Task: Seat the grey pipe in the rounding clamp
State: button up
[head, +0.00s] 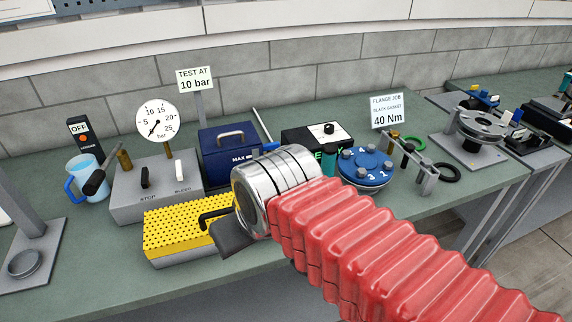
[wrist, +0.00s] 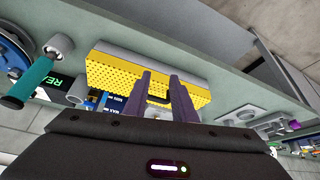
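I cannot make out a grey pipe or a rounding clamp for certain in either view. My gripper (head: 232,240) is partly hidden behind my chrome wrist in the head view, low beside the yellow perforated block (head: 178,228). In the wrist view my gripper (wrist: 160,76) has its two fingers apart, with nothing seen held between them. They overlap the yellow block (wrist: 112,70) in that view.
A grey test box (head: 155,190) with a gauge (head: 157,121), a blue case (head: 228,145) and a blue flange (head: 365,167) stand behind. A jug (head: 83,178) is at left, near a stand with a grey ring (head: 25,263).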

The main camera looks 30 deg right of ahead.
jog(key=w+d+r+n+g, duration=0.1)
jog(key=w+d+r+n, duration=0.1)
jog(key=w+d+r, duration=0.4)
jog(key=n+g, duration=0.5)
jog(key=n, duration=0.3)
send_over(287, 150)
jog(key=s+a, duration=0.3)
jog(key=s, duration=0.2)
notch_tip(287, 150, down, 4)
jog(key=shift+w+a+r, duration=0.1)
jog(key=shift+w+a, duration=0.05)
jog(key=shift+f, duration=4.35)
